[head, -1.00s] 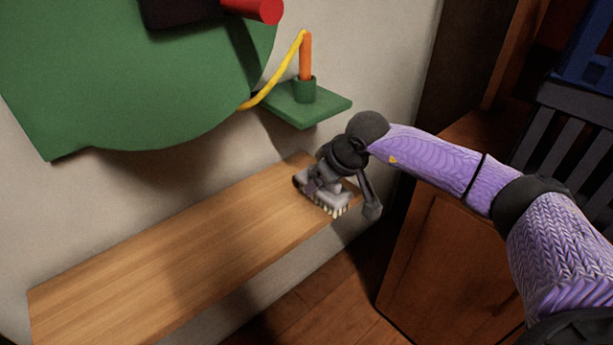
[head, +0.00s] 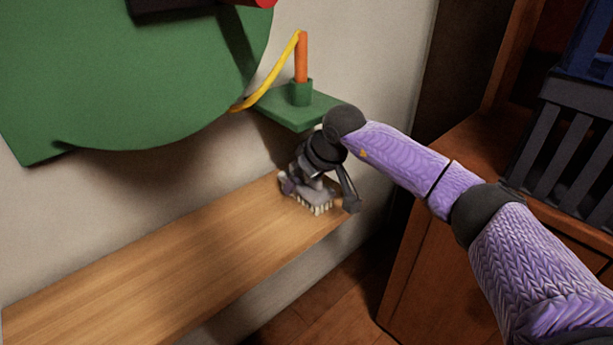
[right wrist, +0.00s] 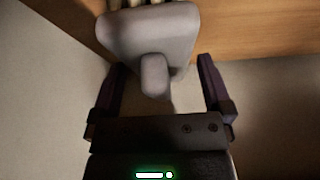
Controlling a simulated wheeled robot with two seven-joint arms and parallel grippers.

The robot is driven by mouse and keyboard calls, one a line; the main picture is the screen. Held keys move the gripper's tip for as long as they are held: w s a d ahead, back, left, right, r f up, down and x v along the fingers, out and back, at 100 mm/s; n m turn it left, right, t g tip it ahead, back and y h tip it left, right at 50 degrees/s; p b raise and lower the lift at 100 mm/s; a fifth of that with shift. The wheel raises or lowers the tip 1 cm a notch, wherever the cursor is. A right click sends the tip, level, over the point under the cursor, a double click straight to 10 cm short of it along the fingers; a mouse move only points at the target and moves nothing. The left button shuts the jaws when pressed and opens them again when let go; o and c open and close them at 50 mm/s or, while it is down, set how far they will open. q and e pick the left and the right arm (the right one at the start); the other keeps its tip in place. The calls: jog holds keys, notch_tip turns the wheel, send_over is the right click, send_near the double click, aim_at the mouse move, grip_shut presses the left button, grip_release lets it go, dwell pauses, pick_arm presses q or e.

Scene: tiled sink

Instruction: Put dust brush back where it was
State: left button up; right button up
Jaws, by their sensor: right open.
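The dust brush (head: 311,197) is grey with pale bristles. It rests near the right end of the wooden shelf (head: 150,260), bristles toward the front edge. In the right wrist view the brush (right wrist: 150,40) shows its wide head at the top and a short handle pointing toward my gripper. My right gripper (head: 318,195) is at the brush in the head view. Its two fingers stand apart on either side of the handle in the right wrist view (right wrist: 160,85), with gaps to both sides. My left gripper is not in view.
A green board (head: 130,80) hangs on the wall above the shelf. A small green ledge (head: 285,112) with an orange stick (head: 301,57) and a yellow band juts out close above my gripper. A wooden cabinet (head: 450,260) stands at the right. The shelf's left part is clear.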

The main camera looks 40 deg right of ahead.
jog(key=p+v, duration=0.2)
jog(key=v, duration=0.1)
jog(key=shift+w+r, duration=0.1)
jog(key=shift+r, duration=0.15)
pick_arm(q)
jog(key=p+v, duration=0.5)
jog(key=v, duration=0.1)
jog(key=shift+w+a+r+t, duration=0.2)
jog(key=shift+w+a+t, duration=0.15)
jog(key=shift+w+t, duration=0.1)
pick_arm(e)
jog(key=s+d, duration=0.1)
jog(key=s, duration=1.1)
jog(key=shift+f, duration=0.3)
